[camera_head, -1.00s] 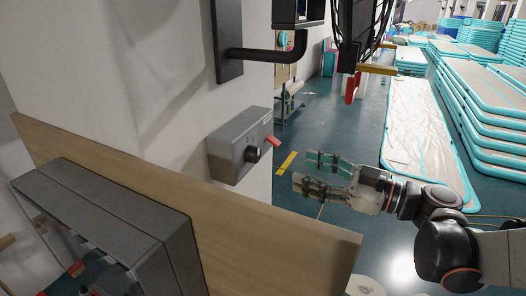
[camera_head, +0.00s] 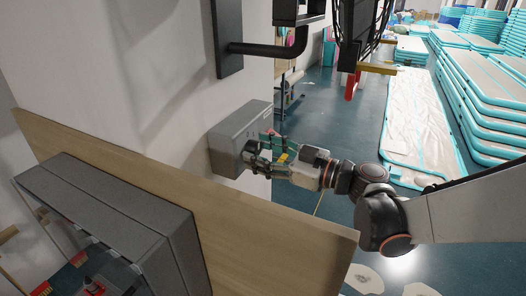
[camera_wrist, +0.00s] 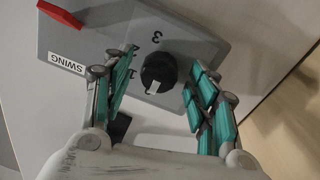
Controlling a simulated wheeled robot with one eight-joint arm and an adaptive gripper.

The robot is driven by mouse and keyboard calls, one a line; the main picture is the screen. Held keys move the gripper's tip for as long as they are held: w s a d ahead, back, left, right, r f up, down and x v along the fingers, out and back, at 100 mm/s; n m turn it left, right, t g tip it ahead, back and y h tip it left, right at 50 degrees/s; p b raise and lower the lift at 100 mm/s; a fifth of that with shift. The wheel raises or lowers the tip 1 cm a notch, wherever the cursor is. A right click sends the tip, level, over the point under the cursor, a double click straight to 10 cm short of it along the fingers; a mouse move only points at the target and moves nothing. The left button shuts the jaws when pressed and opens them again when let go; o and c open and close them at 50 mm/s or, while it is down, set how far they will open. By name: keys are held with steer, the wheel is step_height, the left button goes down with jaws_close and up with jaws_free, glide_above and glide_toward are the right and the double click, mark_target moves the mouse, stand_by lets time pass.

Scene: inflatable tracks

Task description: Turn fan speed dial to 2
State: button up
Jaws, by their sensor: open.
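The grey fan control box (camera_head: 232,132) is fixed to the white wall in the head view. It also shows in the wrist view (camera_wrist: 105,38), with a black round dial (camera_wrist: 160,72) bearing a white mark. A numeral 3 is printed near the dial; other numerals are partly hidden by a finger. My gripper (camera_head: 262,155) is at the box front in the head view and hides most of the dial there. In the wrist view my gripper (camera_wrist: 158,88) is open, with one teal-padded finger on each side of the dial. I cannot tell whether they touch it.
A red lever (camera_wrist: 62,14) sits near the "SWING" label on the box. A wooden board (camera_head: 215,225) runs below the box, with a grey case (camera_head: 110,215) in front. A black pipe bracket (camera_head: 265,47) is above.

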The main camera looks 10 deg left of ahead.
steer(key=c, duration=1.1)
steer(key=shift+o, duration=0.2)
steer(key=m+b, duration=0.2)
steer(key=m, duration=0.2)
steer(key=m+b, duration=0.2)
steer(key=m, duration=0.3)
steer(key=shift+m, duration=0.4)
steer(key=m+b, duration=0.1)
steer(key=m, duration=0.4)
steer(key=shift+r+g+b, duration=0.1)
steer(key=shift+g+b, duration=0.25)
steer(key=shift+g, duration=0.05)
steer(key=m+b, duration=0.1)
steer(key=m, duration=0.3)
steer(key=shift+m, duration=0.3)
